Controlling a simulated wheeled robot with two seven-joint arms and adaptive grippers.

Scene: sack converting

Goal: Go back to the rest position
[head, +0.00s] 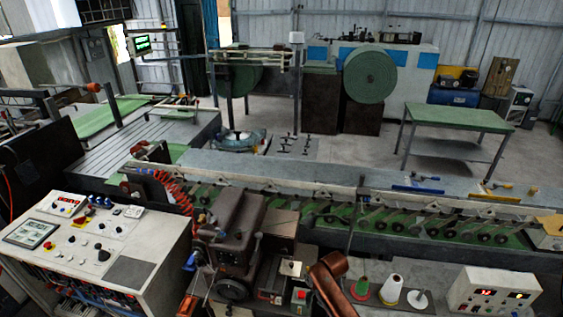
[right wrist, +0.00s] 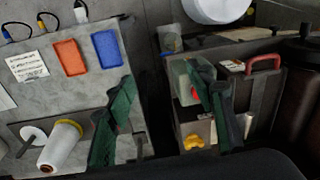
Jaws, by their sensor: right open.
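My right gripper (right wrist: 162,100) shows in the right wrist view as two green fingers spread wide apart. Nothing is held between them; a dark gap beside a grey worktop shows behind. In the head view I cannot make out its fingers clearly. My left gripper is in neither view.
In the head view a control console (head: 130,235) stands at left, a sewing machine (head: 235,235) at front centre, a white cone (head: 391,289) and control box (head: 493,290) at right. The wrist view shows an orange tray (right wrist: 69,57), blue tray (right wrist: 106,48) and white roll (right wrist: 58,148).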

